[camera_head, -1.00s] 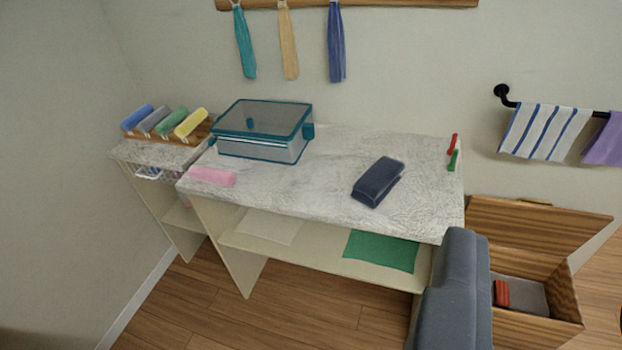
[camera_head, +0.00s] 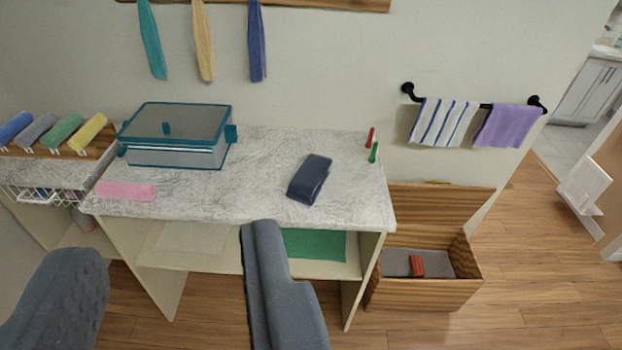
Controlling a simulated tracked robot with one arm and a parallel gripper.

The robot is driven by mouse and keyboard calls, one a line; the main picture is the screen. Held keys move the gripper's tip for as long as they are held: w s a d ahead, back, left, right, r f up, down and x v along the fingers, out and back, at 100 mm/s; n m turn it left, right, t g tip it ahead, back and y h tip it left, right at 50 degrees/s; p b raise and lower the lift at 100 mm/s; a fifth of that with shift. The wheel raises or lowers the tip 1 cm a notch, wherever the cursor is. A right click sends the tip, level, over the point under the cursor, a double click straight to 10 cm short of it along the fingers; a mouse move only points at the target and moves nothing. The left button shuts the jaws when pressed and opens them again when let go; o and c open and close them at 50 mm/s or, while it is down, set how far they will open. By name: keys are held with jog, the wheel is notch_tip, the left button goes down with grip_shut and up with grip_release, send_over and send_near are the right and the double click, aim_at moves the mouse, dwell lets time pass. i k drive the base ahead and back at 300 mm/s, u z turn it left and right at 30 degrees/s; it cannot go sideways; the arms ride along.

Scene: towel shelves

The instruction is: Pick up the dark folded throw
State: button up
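The dark folded throw (camera_head: 309,178) is a navy, thick folded bundle. It lies on the marbled top of the shelf table (camera_head: 225,192), right of the middle, with bare surface around it. My gripper (camera_head: 165,240) shows as two wide grey fingers at the bottom of the view, one at the lower left and one at the lower middle. They are far apart with nothing held between them. The gripper is in front of the table, nearer to me than the throw. The right finger hides part of the lower shelf.
A teal-framed lidded box (camera_head: 176,137) and a pink cloth (camera_head: 126,191) share the tabletop. Red (camera_head: 370,137) and green (camera_head: 374,153) small items stand at its right end. An open wooden chest (camera_head: 425,292) is at right. A towel rail (camera_head: 450,101) is on the wall.

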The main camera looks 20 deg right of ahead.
aim_at(307, 181)
jog(key=u, duration=0.1)
jog(key=i, duration=1)
jog(key=z, duration=0.1)
